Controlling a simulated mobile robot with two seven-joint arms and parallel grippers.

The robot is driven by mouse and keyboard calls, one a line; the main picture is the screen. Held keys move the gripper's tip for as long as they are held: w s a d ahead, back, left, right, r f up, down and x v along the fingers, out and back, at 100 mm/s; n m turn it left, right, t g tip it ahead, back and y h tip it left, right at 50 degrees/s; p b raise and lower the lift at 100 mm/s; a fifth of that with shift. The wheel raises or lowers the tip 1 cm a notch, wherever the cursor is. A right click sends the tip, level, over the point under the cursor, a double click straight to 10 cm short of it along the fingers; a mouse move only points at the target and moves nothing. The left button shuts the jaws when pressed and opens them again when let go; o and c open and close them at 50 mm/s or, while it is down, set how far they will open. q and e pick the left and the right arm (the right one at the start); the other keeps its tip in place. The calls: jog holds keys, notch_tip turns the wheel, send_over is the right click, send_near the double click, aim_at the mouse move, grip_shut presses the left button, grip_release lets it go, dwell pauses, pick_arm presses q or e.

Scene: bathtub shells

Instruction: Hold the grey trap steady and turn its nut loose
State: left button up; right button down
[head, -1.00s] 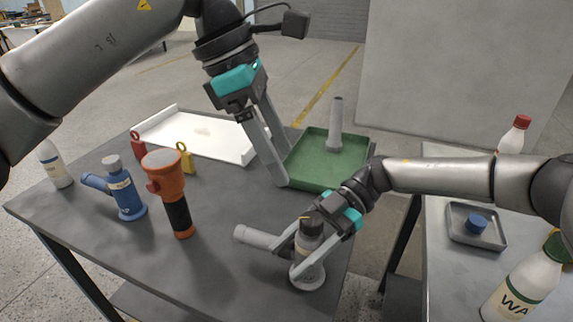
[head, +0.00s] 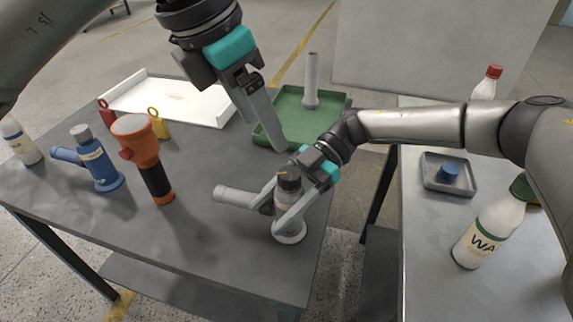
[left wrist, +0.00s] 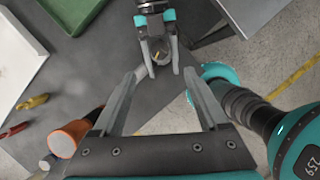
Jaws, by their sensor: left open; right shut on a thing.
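The grey trap (head: 288,228) stands upright near the front right edge of the table, its side pipe (head: 236,195) pointing left. Its dark nut (head: 289,181) is on top, with a small orange mark; it also shows in the left wrist view (left wrist: 160,48). My right gripper (head: 274,219) is shut on the trap's body below the nut, one finger on each side. My left gripper (head: 262,135) is open and empty, above and behind the trap. In the left wrist view its spread fingers (left wrist: 163,80) point towards the nut, apart from it.
A blue trap (head: 98,170) and an orange flashlight (head: 143,150) stand left on the table. A green tray (head: 290,98) with an upright grey pipe and a white tray (head: 170,98) lie behind. A side table holds a small tray (head: 433,181) and bottles (head: 487,232).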

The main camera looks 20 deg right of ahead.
aim_at(289, 173)
pick_arm(q)
jog(key=d+f, duration=0.1)
jog(key=f, duration=0.2)
jog(key=w+d+f+n, duration=0.1)
jog(key=f, duration=0.3)
jog(key=d+f+n, duration=0.1)
jog(key=d+f, duration=0.1)
jog(key=f, duration=0.2)
jog(key=shift+w+d+t, duration=0.1)
jog(key=shift+w+t, duration=0.1)
jog(key=shift+t, duration=0.2)
grip_shut()
dwell(0.4)
